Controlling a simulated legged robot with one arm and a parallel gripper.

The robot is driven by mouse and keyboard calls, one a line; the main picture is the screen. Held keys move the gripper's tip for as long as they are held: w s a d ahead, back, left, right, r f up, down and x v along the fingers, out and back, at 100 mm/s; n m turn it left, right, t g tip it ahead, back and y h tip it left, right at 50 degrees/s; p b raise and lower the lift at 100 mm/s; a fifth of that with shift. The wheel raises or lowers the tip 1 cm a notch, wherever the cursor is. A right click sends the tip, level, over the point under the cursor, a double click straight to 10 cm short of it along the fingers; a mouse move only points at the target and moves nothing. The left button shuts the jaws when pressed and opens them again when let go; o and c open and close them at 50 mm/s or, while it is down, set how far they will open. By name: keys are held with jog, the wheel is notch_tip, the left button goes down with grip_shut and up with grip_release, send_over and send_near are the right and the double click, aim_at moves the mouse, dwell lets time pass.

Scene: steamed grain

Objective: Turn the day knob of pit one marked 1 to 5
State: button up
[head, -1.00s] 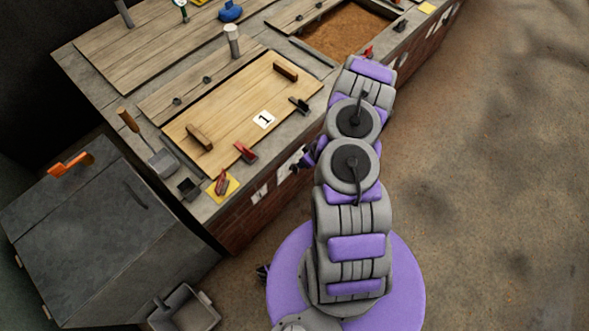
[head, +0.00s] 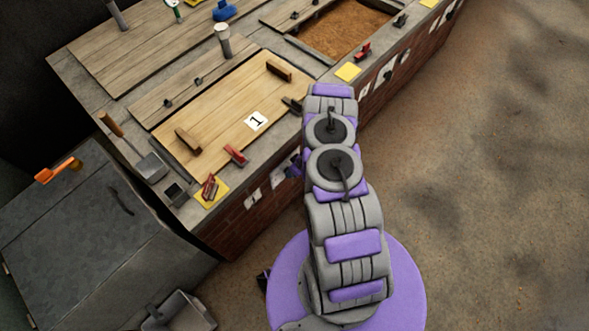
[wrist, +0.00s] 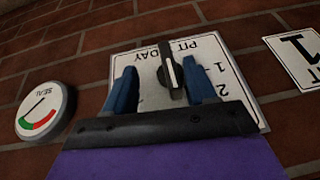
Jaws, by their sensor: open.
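The day knob (wrist: 170,72) is black with a white pointer line and sits on a white dial plate (wrist: 150,98) on the brick wall. The plate reads PIT and DAY, tilted and nearly upside down in the wrist view, with numbers 1 and 2 visible at its right. My gripper (wrist: 158,65) is open, its two blue fingers either side of the knob in the picture; contact cannot be told. The fingers hide part of the plate. In the head view the pit one lid (head: 222,112), marked 1, lies on the bench; my arm hides the knob.
A round SEAL gauge (wrist: 45,110) is left of the plate, and a white sign with a 1 (wrist: 297,58) is right. A grey cabinet (head: 85,235) stands left of the bench. The floor at right is clear.

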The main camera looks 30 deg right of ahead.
jog(key=shift+w+a+r, duration=0.15)
jog(key=shift+a+r, duration=0.05)
jog(key=shift+a, duration=0.75)
jog(key=shift+c, duration=2.3)
jog(key=shift+d+f, duration=0.1)
jog(key=shift+d, duration=0.5)
jog(key=shift+c, duration=1.3)
jog(key=shift+s+a, duration=0.2)
jog(key=shift+a, duration=0.15)
jog(key=shift+d, duration=0.2)
jog(key=shift+a, duration=0.15)
